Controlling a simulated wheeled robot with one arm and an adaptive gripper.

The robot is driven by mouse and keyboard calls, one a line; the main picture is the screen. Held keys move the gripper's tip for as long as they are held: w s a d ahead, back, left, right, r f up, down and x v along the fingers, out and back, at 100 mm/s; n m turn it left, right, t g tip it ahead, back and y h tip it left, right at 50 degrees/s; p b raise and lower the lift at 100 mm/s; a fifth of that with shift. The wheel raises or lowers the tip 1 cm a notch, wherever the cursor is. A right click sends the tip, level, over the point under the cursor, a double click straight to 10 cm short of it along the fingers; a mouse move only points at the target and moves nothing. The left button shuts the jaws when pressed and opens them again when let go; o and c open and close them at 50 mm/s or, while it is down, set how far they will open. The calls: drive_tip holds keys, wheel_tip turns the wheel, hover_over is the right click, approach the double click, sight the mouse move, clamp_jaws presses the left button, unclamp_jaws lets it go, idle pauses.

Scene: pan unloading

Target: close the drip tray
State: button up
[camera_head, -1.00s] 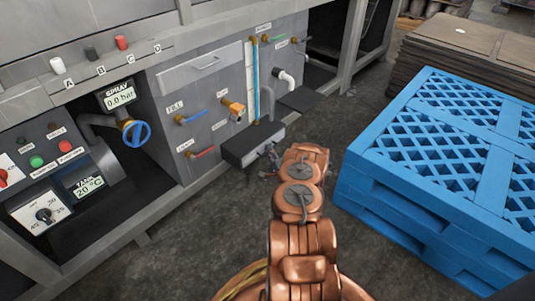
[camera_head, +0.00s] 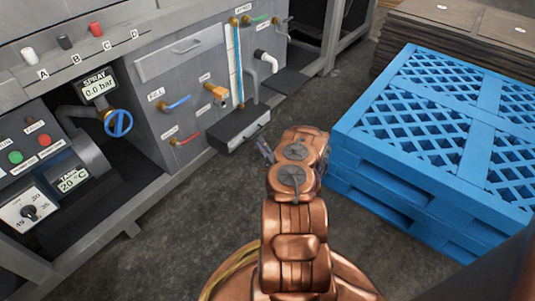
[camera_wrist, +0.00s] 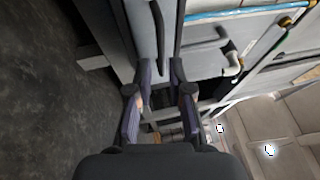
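The drip tray (camera_head: 238,133) is a low dark box with a grey front. It sticks out at the foot of the machine, below the pipes, in the head view. In the wrist view its grey front (camera_wrist: 118,28) lies ahead with a dark bar handle (camera_wrist: 158,22). My gripper (camera_head: 266,151) is beside the tray's right front in the head view, partly hidden by my copper arm. In the wrist view my gripper (camera_wrist: 160,68) has its fingers apart with nothing held, one on each side of the handle's line. I cannot tell whether they touch the tray.
Stacked blue pallets (camera_head: 430,130) stand close on the right of my arm. The machine panel (camera_head: 190,85) carries coloured valves and pipes, with a bent grey pipe (camera_head: 270,68) above the tray. Dark floor (camera_head: 170,240) is clear in front of the machine.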

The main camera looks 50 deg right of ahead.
drive_tip(key=v, duration=0.6)
idle(0.6)
